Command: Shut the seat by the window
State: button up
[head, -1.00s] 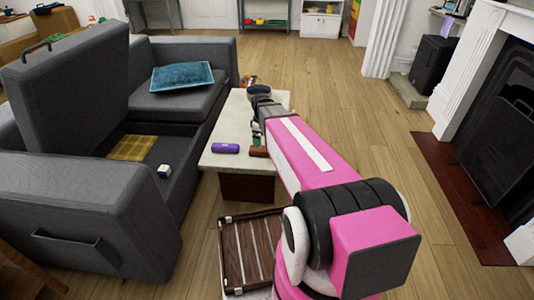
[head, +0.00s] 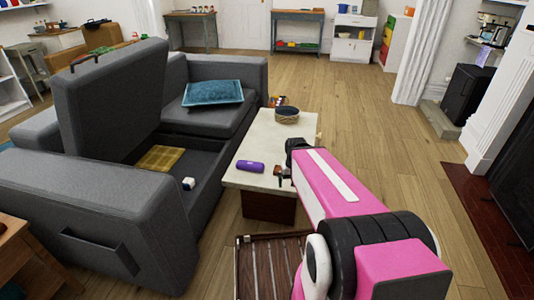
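The grey sofa has one seat (head: 115,102) raised on its near side, standing up and leaning back, with a dark handle on its top edge. Under it the open storage box (head: 205,165) shows a folded yellow checked cloth (head: 160,158) and a small white-and-blue cube (head: 188,183). The other seat (head: 228,118) is down with a teal cushion (head: 212,92) on it. My gripper (head: 284,176) is at the end of my pink arm, over or beside the near right part of the coffee table, apart from the raised seat. Its fingers are small and dark, and their opening is unclear.
The pale-topped coffee table (head: 255,142) stands right of the sofa, with a purple case (head: 250,167) and a dark round bowl (head: 287,115). The wood floor (head: 390,145) to the right is clear up to the fireplace.

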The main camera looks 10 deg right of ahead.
aim_at(106, 105)
jog(key=u, duration=1.25)
